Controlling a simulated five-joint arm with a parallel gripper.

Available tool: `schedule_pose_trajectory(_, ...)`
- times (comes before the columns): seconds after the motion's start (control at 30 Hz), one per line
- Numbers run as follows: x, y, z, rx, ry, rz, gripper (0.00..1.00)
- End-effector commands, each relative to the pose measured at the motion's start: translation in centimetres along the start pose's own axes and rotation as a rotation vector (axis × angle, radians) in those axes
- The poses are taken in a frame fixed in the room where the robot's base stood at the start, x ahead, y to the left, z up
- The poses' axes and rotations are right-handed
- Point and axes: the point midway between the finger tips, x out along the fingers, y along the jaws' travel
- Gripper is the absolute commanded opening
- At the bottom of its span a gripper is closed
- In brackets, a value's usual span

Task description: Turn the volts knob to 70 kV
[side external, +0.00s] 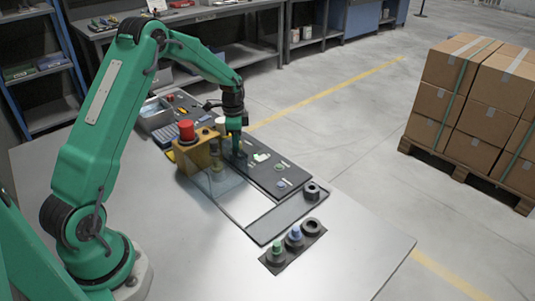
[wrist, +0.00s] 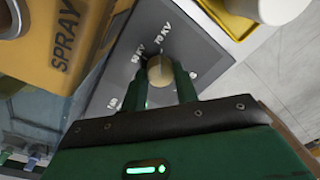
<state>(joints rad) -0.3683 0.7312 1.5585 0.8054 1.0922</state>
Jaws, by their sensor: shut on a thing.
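The volts knob (wrist: 160,72) is a small round cream knob on a grey panel (wrist: 205,50). White labels ring it in the wrist view, among them 50 KV and 70 KV, with 70 KV just beyond the knob. My gripper (wrist: 161,68) has one finger on each side of the knob and is shut on it. In the side external view my gripper (side external: 236,150) points down at the panel beside the orange box, and the knob is hidden there. I cannot clearly make out where the knob's pointer is.
An orange box (wrist: 60,45) marked SPRAY stands left of the knob; its red button (side external: 187,130) shows in the side view. A clear pane (side external: 212,181) stands in front of it. Dark holders (side external: 294,240) stand at the table's front. A white cylinder (wrist: 278,8) is close at upper right.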

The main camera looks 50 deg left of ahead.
Motion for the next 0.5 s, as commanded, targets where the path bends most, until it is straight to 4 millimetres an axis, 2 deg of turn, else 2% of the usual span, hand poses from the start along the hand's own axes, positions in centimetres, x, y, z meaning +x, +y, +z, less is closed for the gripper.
schedule_pose_trajectory(0.43,-0.15,0.05,-0.30,0.018,0.002,-0.003,0.07)
schedule_pose_trajectory(0.47,-0.14,0.05,-0.29,0.017,0.002,-0.003,0.35)
schedule_pose_trajectory(0.5,-0.13,0.05,-0.26,0.017,0.002,-0.003,0.43)
